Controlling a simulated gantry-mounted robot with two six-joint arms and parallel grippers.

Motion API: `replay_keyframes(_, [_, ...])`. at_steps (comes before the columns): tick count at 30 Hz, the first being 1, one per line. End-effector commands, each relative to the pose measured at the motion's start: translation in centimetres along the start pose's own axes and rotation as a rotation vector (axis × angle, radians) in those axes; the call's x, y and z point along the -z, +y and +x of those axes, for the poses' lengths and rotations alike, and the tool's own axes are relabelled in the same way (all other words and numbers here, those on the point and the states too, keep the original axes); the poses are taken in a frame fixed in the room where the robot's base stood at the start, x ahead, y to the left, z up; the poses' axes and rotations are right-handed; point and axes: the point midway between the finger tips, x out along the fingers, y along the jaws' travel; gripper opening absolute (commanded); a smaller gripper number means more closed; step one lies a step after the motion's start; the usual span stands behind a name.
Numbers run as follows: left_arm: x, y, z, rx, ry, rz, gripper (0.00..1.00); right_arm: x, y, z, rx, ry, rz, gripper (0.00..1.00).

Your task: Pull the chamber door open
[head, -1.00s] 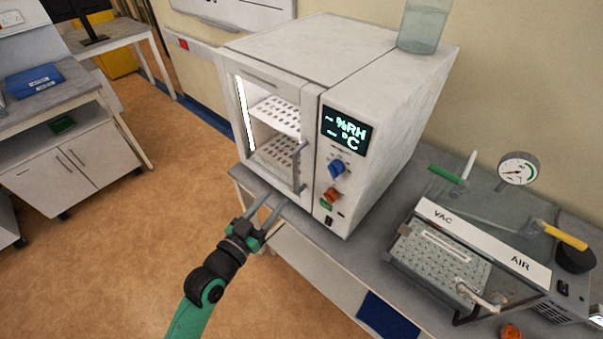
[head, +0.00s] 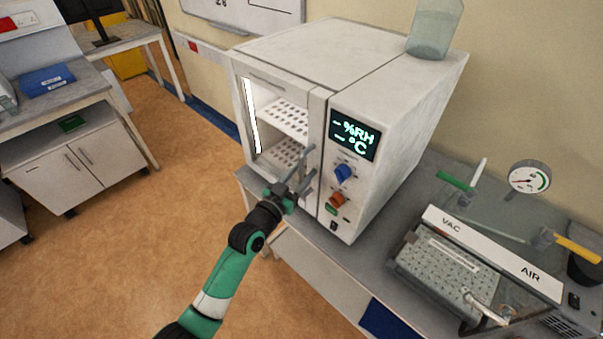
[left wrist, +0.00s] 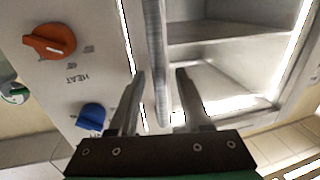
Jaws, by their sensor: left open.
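The chamber (head: 400,95) is a white box with a windowed door (head: 268,80) at its front left; the door looks shut. Perforated shelves show through its window. The door's vertical metal handle (left wrist: 157,45) runs down between my left gripper's fingers in the left wrist view. My left gripper (head: 307,166) is at the door's right side in the head view, and it also shows in the left wrist view (left wrist: 160,74). Its fingers are open, one on each side of the handle, with gaps visible. My right gripper is out of view.
The chamber's panel has a display (head: 354,135), a blue knob (head: 343,173) and an orange knob (head: 337,199) right of the handle. A glass beaker (head: 435,30) stands on top. A vacuum box (head: 440,268) is on the bench at right. The floor (head: 150,230) left of the door is clear.

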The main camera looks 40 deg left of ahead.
Motion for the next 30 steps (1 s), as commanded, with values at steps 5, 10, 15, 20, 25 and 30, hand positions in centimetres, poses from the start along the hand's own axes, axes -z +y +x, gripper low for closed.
replay_keyframes(5, [0.02, 0.0, -0.03, 0.0, 0.0, 0.0, 0.32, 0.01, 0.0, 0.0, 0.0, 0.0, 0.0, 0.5])
replay_keyframes(10, [0.03, 0.0, -0.04, 0.0, 0.001, 0.0, 0.02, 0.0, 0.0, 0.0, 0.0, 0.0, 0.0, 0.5])
replay_keyframes(15, [0.03, 0.0, -0.05, 0.0, 0.001, 0.0, 0.0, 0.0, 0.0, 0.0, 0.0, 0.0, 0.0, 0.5])
replay_keyframes(20, [0.04, 0.0, -0.05, 0.0, 0.001, 0.0, 0.0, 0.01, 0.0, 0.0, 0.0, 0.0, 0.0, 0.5])
replay_keyframes(25, [0.04, 0.0, -0.05, 0.0, 0.001, 0.0, 0.0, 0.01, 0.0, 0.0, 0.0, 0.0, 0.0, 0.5])
replay_keyframes(30, [0.04, 0.0, -0.05, 0.0, 0.001, 0.0, 0.0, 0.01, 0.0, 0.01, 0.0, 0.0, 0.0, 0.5])
